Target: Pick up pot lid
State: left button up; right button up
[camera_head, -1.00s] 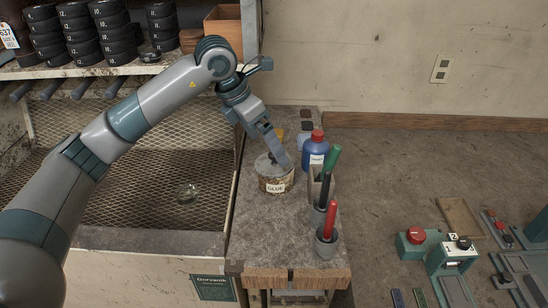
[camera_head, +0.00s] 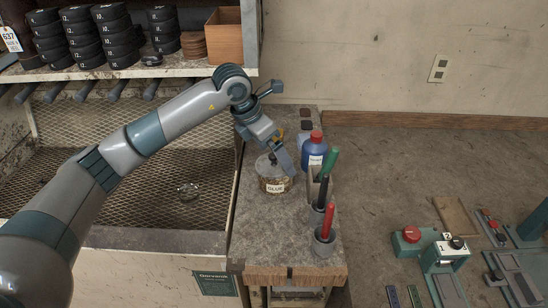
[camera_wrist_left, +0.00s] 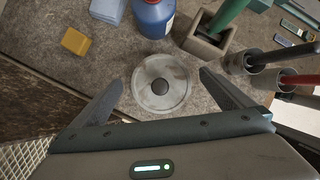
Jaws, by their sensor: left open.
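The glue pot (camera_head: 274,180) stands on the narrow stone-topped counter, with a "GLUE" label on its front. Its lid shows in the left wrist view as a pale round disc (camera_wrist_left: 160,86) with a dark knob in its middle. My left gripper (camera_head: 278,160) is at the pot's top in the head view and partly hides the lid. In the left wrist view my left gripper (camera_wrist_left: 162,92) is open, one finger on each side of the lid, with gaps to both. Its jaws hold nothing. My right gripper is not in view.
A blue bottle with a red cap (camera_head: 314,150) stands just behind the pot. A yellow block (camera_wrist_left: 76,41) lies behind left. A mesh-floored bay (camera_head: 150,180) lies left.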

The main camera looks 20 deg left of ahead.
pick_arm(q)
jog(key=shift+d+f, duration=0.1)
jog(key=shift+f, duration=0.25)
jog(key=shift+c, duration=0.6)
jog(key=shift+w, duration=0.1)
jog(key=c, duration=1)
jog(key=shift+r, duration=0.1)
jog(key=shift+r+b, duration=0.35)
jog(key=shift+r, duration=0.2)
notch_tip(320, 180, up, 8)
jog(key=b, duration=0.3)
jog(key=shift+r, duration=0.45)
